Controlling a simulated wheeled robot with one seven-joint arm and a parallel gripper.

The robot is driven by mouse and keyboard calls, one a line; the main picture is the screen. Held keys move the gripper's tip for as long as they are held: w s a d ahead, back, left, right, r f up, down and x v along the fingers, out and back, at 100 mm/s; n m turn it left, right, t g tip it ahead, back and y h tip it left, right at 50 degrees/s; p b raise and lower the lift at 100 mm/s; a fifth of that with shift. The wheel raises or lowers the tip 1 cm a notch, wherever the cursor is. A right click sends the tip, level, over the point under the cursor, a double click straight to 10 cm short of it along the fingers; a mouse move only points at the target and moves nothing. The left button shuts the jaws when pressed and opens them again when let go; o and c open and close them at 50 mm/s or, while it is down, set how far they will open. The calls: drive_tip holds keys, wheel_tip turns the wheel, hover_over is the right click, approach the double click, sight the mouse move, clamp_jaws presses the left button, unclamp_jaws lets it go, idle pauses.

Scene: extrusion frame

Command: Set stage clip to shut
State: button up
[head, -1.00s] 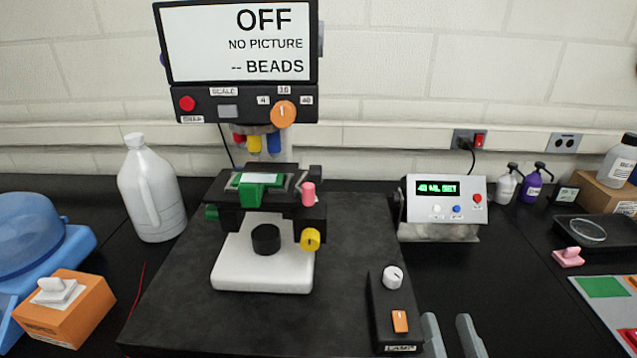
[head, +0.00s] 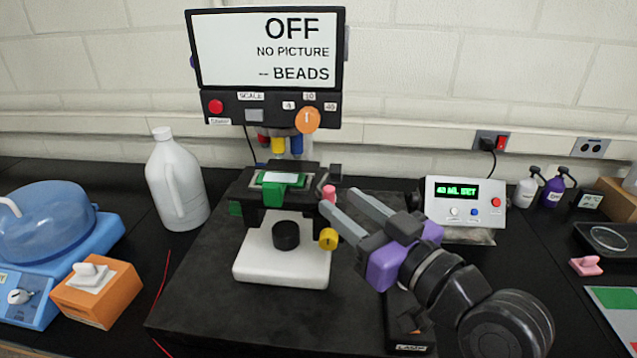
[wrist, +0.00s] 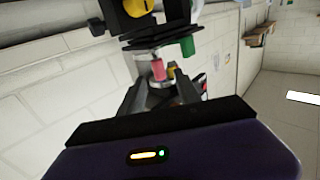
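The microscope stage (head: 245,190) is dark and carries a slide with a green part (head: 278,187). A pink knob (head: 329,191) stands at the stage's right front corner and looks like the stage clip's handle; whether the clip is open or shut I cannot tell. My gripper (head: 338,198) is open, its two grey fingers pointing at the knob from the front right. In the wrist view the pink knob (wrist: 158,70) appears between the fingers, near their tips. Contact with it is not clear.
A yellow knob (head: 328,239) sits just below my fingers, and a black knob (head: 286,235) is on the white base (head: 285,266). The monitor (head: 268,50) and colored objectives (head: 279,145) overhang the stage. A control box (head: 466,203) stands to the right.

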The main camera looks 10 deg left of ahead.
sight(333, 195)
drive_tip(key=p+x, duration=0.2)
drive_tip(key=x, duration=0.4)
drive_tip(key=shift+w+a, duration=0.2)
drive_tip(key=shift+w+a+f, duration=0.1)
drive_tip(key=shift+w+a, duration=0.3)
drive_tip(key=shift+w, duration=0.05)
clamp_jaws()
